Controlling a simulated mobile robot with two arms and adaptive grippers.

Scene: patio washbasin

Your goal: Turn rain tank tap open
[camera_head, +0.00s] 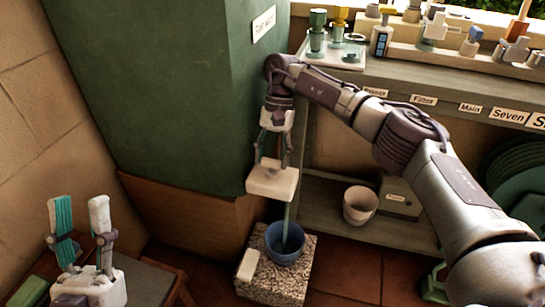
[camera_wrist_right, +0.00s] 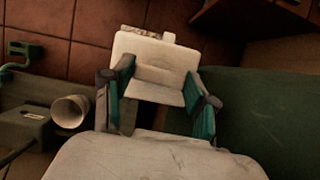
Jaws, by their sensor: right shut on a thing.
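The rain tank (camera_head: 170,90) is a tall dark green body with a label, left of centre in the head view. A cream-white tap block (camera_head: 272,183) sits low at its right edge. It also shows in the right wrist view (camera_wrist_right: 150,52). A thin bluish stream, seemingly water, runs from under it into a blue bowl (camera_head: 285,243). My right gripper (camera_head: 272,158) reaches down and is shut on the tap, its teal-padded fingers (camera_wrist_right: 165,86) on either side. The exact contact is partly hidden. My left gripper (camera_head: 77,204) is open and empty at the lower left, fingers up.
The bowl stands on a speckled stone block (camera_head: 270,280) with a small pale block (camera_head: 248,266) on it. A pale cup (camera_head: 360,204) stands on the lower shelf to the right. A labelled counter (camera_head: 450,85) holds several taps and bottles behind my right arm.

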